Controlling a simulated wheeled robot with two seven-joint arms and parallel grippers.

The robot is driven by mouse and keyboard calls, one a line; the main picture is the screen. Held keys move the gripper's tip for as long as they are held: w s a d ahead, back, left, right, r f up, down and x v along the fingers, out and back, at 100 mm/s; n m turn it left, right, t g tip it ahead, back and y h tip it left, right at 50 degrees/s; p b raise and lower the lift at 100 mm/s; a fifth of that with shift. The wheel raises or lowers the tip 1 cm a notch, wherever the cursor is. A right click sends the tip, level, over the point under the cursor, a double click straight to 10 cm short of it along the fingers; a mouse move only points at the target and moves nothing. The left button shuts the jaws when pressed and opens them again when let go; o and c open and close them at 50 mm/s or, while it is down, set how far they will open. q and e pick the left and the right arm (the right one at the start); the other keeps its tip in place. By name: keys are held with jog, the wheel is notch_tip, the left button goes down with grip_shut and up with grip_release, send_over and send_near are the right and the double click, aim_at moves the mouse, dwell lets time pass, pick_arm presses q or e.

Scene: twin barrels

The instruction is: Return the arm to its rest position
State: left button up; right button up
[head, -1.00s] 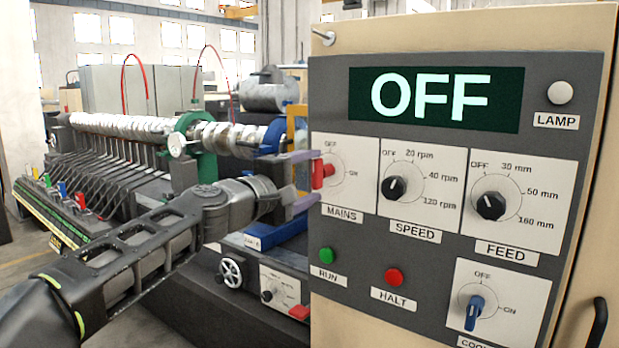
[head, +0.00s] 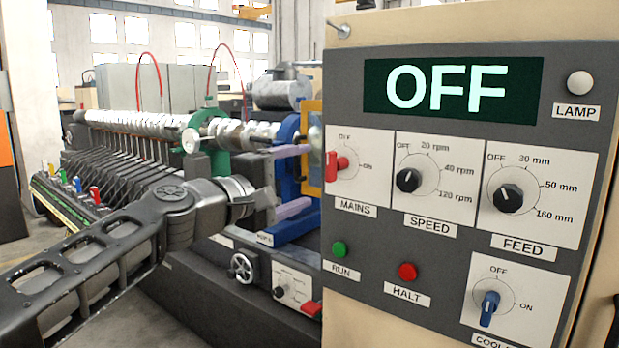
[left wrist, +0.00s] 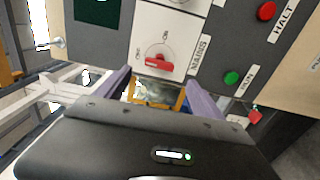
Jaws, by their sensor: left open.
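My left gripper (head: 291,179) is open and empty, left of the control panel (head: 385,225) and apart from it. Its two purple fingers also show in the left wrist view (left wrist: 158,78). The red MAINS handle (head: 338,165) sits on the panel's left edge, beyond the fingertips. In the left wrist view the handle (left wrist: 158,64) lies in line with its OFF mark, with nothing touching it. The display (head: 447,88) reads OFF. My left arm reaches in from the lower left. My right gripper is not in view.
The SPEED knob (head: 408,180), FEED knob (head: 508,198), green RUN button (head: 339,249), red HALT button (head: 408,271) and blue coolant knob (head: 489,308) are on the panel. A machine with a long shaft (head: 150,124) stands behind my arm. A handwheel (head: 242,267) sits low beside the panel.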

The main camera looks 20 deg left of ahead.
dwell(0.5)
pick_arm(q)
jog(key=w+f+m+g+y+p, duration=0.1)
jog(key=w+f+m+g+y, duration=0.15)
jog(key=f, duration=0.95)
jog(key=w+f+m+g+y, duration=0.1)
jog(key=w+f+m+y, duration=0.15)
jog(key=f, duration=0.95)
jog(key=s+d+f+m+g+p, duration=0.1)
jog(key=s+d+f+g, duration=0.1)
jog(key=f, duration=0.8)
jog(key=s+d+f+m+g+p, duration=0.1)
jog(key=s+d+f, duration=0.1)
jog(key=f, duration=0.8)
jog(key=s+d+f+m+g+h+p, duration=0.1)
jog(key=s+d+f+m+g, duration=0.15)
jog(key=s+f, duration=0.45)
jog(key=s+d+f+m+g, duration=0.1)
jog(key=s+d+f+g, duration=0.15)
jog(key=s+f, duration=0.5)
jog(key=s+d+f+g+p, duration=0.1)
jog(key=s+d+f+g, duration=0.1)
jog(key=s+f, duration=0.3)
jog(key=s+d+f+m+g+h+p, duration=0.1)
jog(key=s+f, duration=0.5)
jog(key=s, duration=0.7)
jog(key=shift+s+d+g, duration=0.4)
jog(key=shift+d+g, duration=0.35)
jog(key=shift+d, duration=0.3)
jog(key=shift+m, duration=0.25)
